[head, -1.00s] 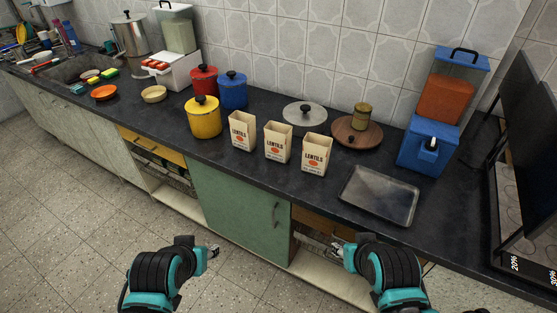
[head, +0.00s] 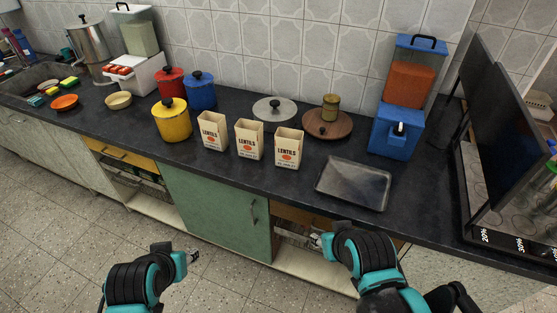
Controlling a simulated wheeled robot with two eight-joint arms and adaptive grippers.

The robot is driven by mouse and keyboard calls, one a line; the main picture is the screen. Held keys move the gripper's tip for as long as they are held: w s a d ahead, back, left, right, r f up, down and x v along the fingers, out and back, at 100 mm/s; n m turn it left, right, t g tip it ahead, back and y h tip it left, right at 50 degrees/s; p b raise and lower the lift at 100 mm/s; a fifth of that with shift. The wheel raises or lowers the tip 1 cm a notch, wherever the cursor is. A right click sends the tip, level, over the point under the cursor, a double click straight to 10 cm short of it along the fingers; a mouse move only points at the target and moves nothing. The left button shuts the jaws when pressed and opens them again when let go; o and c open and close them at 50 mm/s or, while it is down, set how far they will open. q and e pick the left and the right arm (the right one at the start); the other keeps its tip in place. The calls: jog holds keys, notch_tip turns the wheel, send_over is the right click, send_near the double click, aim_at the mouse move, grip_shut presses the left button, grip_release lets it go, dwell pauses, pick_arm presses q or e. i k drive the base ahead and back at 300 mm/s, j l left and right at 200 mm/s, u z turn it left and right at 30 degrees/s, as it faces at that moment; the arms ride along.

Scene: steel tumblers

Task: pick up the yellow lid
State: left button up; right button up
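The yellow lid (head: 169,105) with a dark knob sits on top of the yellow pot (head: 173,124) on the dark counter. My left gripper (head: 193,256) is in front of the counter, over the floor, low and well apart from the yellow pot. My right gripper (head: 318,240) is in front of the open shelf under the counter, farther right and also away from the lid. Both grippers are small in view, and their finger gaps cannot be made out. Nothing shows held in either.
A red pot (head: 171,83) and a blue pot (head: 202,92) stand close behind the yellow pot. Several lentils cartons (head: 249,139) stand to its right. A grey lid (head: 275,109), a wooden board (head: 340,127) and a metal tray (head: 353,184) lie farther right.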

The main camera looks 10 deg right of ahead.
aim_at(169, 107)
jog(key=i+j+z, duration=0.1)
jog(key=z, duration=0.25)
jog(key=i+j+z, duration=0.1)
jog(key=j+z, duration=0.25)
jog(key=i+j+z, duration=0.1)
jog(key=z, duration=0.3)
